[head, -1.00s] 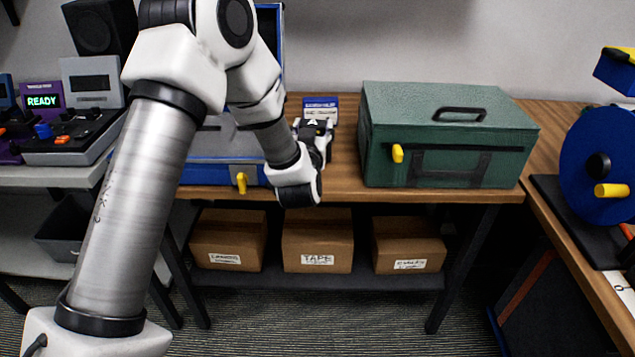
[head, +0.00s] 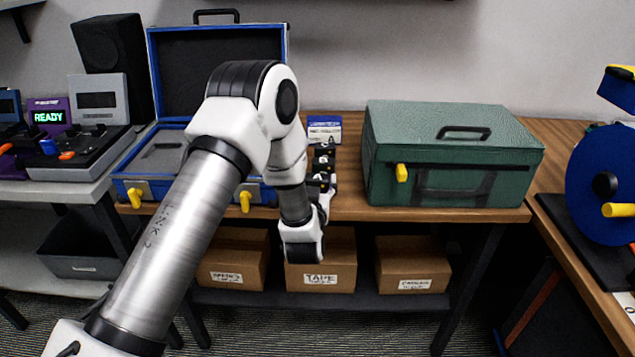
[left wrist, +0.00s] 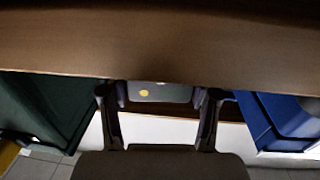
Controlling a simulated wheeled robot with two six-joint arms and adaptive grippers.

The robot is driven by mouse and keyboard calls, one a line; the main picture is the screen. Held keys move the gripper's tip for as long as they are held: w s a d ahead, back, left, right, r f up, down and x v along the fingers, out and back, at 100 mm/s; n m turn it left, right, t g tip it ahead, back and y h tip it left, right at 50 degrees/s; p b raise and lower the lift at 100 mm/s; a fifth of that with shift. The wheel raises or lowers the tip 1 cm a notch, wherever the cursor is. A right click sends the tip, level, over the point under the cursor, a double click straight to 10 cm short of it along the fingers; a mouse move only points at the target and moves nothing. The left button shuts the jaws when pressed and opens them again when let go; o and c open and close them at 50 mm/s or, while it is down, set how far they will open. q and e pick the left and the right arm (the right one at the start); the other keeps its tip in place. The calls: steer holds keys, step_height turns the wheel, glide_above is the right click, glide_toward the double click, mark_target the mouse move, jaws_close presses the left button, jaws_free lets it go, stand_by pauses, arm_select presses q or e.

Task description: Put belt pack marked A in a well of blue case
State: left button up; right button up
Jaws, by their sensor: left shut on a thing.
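The blue case (head: 122,188) stands open on the wooden table, lid raised at the back. My arm covers much of its inside; a grey insert (head: 160,157) with a dark recess shows at its left. My left gripper (head: 323,165) is between the blue case and the green case, above the table. In the left wrist view the left gripper (left wrist: 160,100) is shut on a small greyish pack (left wrist: 168,93) with a yellow dot, taken to be the belt pack. I cannot read an A on it. The blue case (left wrist: 265,120) shows at right there. My right gripper is not in view.
A closed green case (head: 450,165) stands to the right of my gripper. A small blue and white box (head: 324,130) is behind it. Cardboard boxes (head: 320,275) sit on the shelf below. A blue reel (head: 600,185) is at far right.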

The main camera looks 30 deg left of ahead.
arm_select(q)
steer(key=shift+f, duration=0.15)
steer(key=o, duration=1.3)
steer(key=shift+s, duration=0.15)
